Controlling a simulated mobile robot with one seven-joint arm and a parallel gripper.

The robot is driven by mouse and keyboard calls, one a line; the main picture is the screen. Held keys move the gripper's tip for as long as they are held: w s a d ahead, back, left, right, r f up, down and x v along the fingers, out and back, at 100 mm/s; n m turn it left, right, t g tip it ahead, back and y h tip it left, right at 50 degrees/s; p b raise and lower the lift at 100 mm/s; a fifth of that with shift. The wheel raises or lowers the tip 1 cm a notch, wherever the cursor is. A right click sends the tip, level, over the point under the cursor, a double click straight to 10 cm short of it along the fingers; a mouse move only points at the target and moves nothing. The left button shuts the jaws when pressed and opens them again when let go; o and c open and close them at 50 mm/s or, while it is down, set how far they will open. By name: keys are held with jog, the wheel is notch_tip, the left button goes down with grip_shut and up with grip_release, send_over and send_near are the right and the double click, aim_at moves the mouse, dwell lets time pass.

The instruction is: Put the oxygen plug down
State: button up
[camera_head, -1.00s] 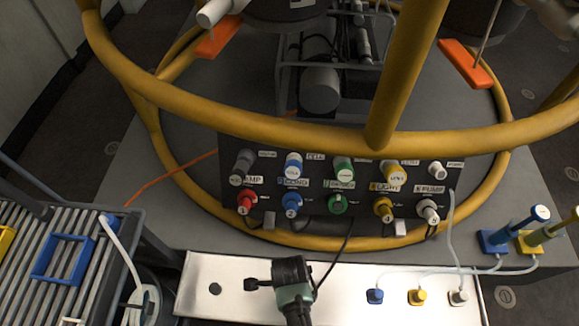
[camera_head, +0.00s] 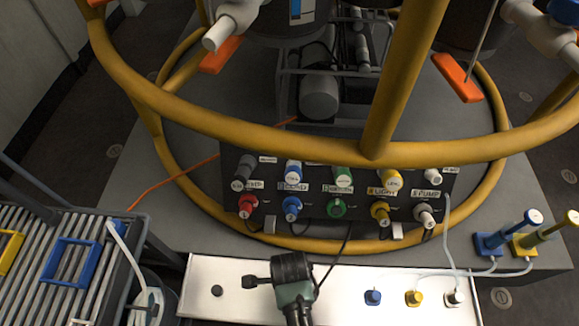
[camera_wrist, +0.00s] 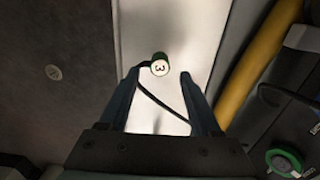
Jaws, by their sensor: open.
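The oxygen plug (camera_wrist: 160,65), green with a white end marked 3, shows in the wrist view over the white shelf (camera_wrist: 175,25). A dark cable (camera_wrist: 160,103) runs from it. My gripper (camera_wrist: 158,77) is open, with one finger on each side and the plug at the level of the fingertips; I see no finger closed on it. Whether the plug rests on the shelf is hard to tell. In the head view my gripper (camera_head: 291,268) is over the shelf (camera_head: 345,285) and the plug is hidden.
The connector panel (camera_head: 316,207) with coloured sockets stands behind the shelf, under a yellow rail (camera_head: 250,134). A blue plug (camera_head: 373,297), a yellow plug (camera_head: 414,298) and a white plug (camera_head: 455,298) stand on the shelf's right. A slatted rack (camera_head: 35,285) is at left.

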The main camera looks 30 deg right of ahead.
notch_tip(320, 180, up, 7)
jog(key=p, duration=0.2)
jog(key=shift+s+f, duration=0.1)
dwell(0.5)
